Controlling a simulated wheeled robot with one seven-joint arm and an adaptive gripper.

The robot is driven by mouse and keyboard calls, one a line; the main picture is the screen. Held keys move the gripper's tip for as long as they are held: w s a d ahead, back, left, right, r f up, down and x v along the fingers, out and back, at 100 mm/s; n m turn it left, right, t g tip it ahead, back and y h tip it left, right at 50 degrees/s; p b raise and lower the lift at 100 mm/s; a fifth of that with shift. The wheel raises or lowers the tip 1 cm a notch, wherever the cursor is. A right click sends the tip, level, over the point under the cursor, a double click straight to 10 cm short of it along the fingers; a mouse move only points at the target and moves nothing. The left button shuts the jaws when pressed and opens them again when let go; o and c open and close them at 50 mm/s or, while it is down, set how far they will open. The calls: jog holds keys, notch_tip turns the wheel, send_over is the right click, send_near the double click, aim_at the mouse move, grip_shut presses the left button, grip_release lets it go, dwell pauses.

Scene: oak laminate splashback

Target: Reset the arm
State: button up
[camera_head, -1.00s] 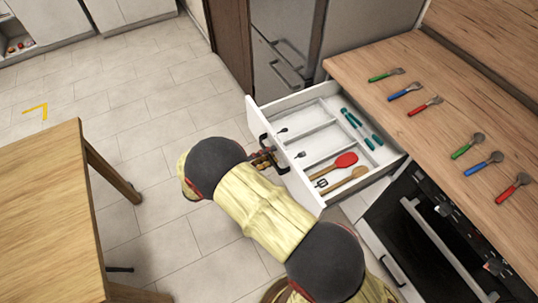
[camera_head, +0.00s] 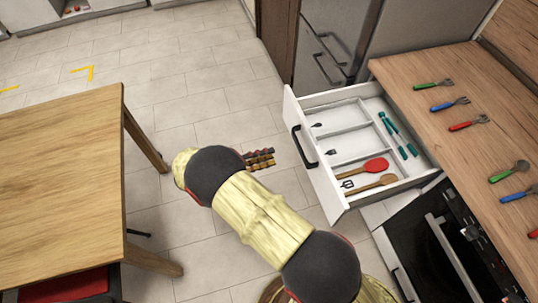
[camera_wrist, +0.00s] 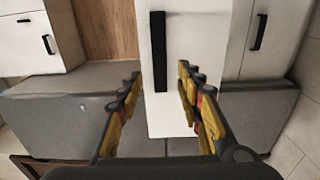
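My gripper (camera_head: 260,159) is in front of the open drawer (camera_head: 318,186) and apart from its black handle (camera_head: 304,147). In the wrist view my gripper (camera_wrist: 160,98) has its two fingers spread wide with nothing between them. The drawer front (camera_wrist: 180,60) and its dark handle (camera_wrist: 158,50) show beyond the fingers. My arm reaches up from the bottom of the head view.
The drawer holds a red spoon (camera_head: 375,165), a wooden spoon (camera_head: 372,185) and green tongs (camera_head: 398,138). Several forks and spoons lie on the wooden counter (camera_head: 425,75). A wooden table (camera_head: 60,170) stands at left. Tiled floor (camera_head: 190,70) is open beyond my arm.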

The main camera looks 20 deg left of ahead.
dwell(0.4)
jog(key=s+d+f+n+g+y, duration=0.1)
jog(key=s+d+f+n+g, duration=0.3)
jog(key=f, duration=0.3)
jog(key=s+d+r+n+g+y, duration=0.1)
jog(key=s+d+r+g+y, duration=0.1)
jog(key=s+d+r+g, duration=0.15)
jog(key=s+d+r+m+y, duration=0.2)
jog(key=d+r+m+y, duration=0.2)
jog(key=d+r, duration=0.5)
jog(key=s+d+r+m+t+y, duration=0.1)
jog(key=s+d+r+m+y, duration=0.2)
jog(key=d+r, duration=0.7)
jog(key=s+d+r+m+t+y, duration=0.1)
jog(key=d+r+m+y, duration=0.3)
jog(key=d+r, duration=0.5)
notch_tip(320, 180, up, 4)
jog(key=shift+s+d+f+m+y, duration=0.1)
jog(key=shift+s+d+m+y, duration=0.15)
jog(key=shift+s+m, duration=0.45)
